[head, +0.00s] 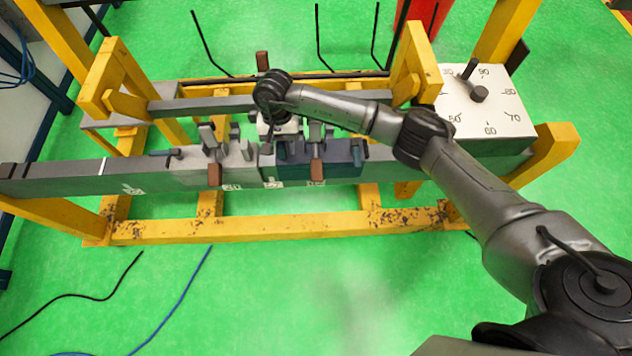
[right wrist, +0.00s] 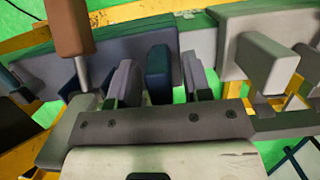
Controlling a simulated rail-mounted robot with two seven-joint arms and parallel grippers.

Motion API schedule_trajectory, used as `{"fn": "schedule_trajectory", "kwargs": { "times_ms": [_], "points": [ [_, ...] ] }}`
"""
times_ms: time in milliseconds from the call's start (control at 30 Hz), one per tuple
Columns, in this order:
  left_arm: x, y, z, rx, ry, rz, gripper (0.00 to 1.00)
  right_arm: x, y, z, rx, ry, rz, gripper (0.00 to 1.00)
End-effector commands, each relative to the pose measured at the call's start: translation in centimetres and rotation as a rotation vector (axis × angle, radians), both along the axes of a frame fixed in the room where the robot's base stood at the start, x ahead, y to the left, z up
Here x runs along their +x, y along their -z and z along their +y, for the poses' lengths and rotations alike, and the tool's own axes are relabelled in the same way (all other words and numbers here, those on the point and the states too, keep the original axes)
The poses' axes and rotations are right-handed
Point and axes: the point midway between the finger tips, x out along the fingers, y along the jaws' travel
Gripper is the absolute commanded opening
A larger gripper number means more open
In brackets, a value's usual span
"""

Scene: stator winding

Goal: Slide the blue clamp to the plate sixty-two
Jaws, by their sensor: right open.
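The blue clamp (head: 345,160) sits on the grey rail, right of the grey clamp (head: 240,165). It has a brown-handled lever (head: 317,168) in front. In the right wrist view the clamp body (right wrist: 110,52) lies across the top, with a dark blue block (right wrist: 158,65) standing out from it. My right gripper (right wrist: 160,82) is open, its fingers on either side of this block; I cannot tell if they touch it. In the head view my right wrist hides the fingers. Small white number plates (head: 232,187) run along the rail's front; their numbers are hard to read. My left gripper is not in view.
The grey rail (head: 60,178) rests on a yellow frame (head: 280,230) over a green floor. A white dial box (head: 510,105) stands at the right end. The grey clamp is close to the blue clamp's left. The rail's left part is clear.

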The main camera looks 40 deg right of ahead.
Motion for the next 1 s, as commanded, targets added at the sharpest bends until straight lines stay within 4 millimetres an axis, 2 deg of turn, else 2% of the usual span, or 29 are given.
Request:
{"fn": "schedule_trajectory", "kwargs": {
  "times_ms": [700, 1000],
  "points": [
    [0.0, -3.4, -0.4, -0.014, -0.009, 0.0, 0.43, 0.0, -8.0, 0.0, -0.001, 0.0, -0.002, 0.45],
    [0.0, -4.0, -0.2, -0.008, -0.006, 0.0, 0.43, 0.0, -9.9, 0.0, -0.001, 0.0, -0.001, 0.45]
  ]
}}
